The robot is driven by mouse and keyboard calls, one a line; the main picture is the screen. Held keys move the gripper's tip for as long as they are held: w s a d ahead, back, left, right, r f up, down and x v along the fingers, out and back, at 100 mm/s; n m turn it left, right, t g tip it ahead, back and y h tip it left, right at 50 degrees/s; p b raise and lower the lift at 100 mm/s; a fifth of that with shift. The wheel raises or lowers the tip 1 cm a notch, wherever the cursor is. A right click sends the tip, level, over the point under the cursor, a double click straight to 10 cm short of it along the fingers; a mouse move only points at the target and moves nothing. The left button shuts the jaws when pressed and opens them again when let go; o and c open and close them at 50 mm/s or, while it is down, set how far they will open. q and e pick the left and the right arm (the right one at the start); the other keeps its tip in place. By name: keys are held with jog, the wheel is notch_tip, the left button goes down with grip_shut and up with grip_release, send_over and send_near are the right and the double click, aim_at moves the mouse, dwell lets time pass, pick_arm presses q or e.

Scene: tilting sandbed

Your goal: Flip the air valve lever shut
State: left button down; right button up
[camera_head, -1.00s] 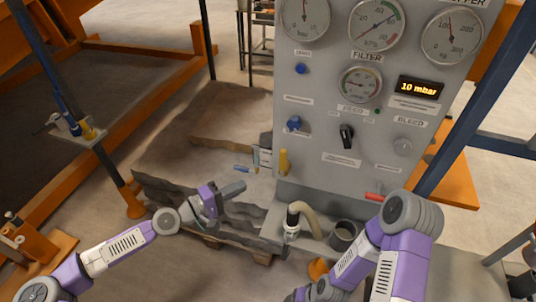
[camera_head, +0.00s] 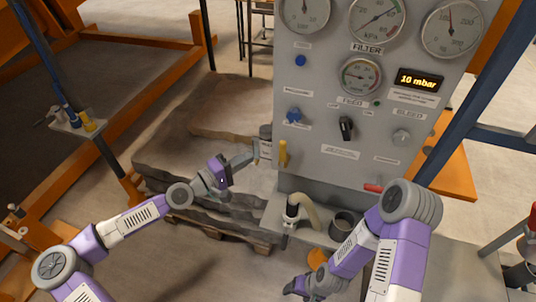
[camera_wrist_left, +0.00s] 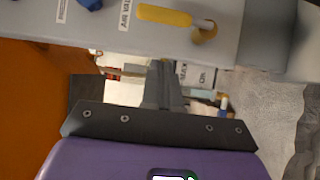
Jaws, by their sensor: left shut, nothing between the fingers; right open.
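A yellow lever (camera_head: 283,154) stands upright on the lower left of the grey panel; in the left wrist view it (camera_wrist_left: 165,15) lies across the top, beside a label partly reading "AIR". A small plate with printed words sits at the panel's left edge, partly behind my left gripper (camera_head: 254,154). The blue-ended lever beside that plate is now mostly hidden; a small blue part (camera_wrist_left: 224,101) shows past my fingers. My left gripper (camera_wrist_left: 163,68) is shut and empty, its tips close to the plate; contact cannot be told. My right gripper (camera_head: 298,287) is open, low at the bottom, partly hidden.
The grey panel (camera_head: 318,165) carries gauges, a "10 mbar" display (camera_head: 419,80), blue knobs and a black switch (camera_head: 346,128). A hose (camera_head: 305,212) and a dark cup (camera_head: 343,223) stand below it. A red handle (camera_head: 373,188) is at the lower right.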

aim_at(282, 156)
pick_arm(q)
jog(key=w+d, duration=0.2)
jog(key=d, duration=0.5)
jog(key=shift+p, duration=0.4)
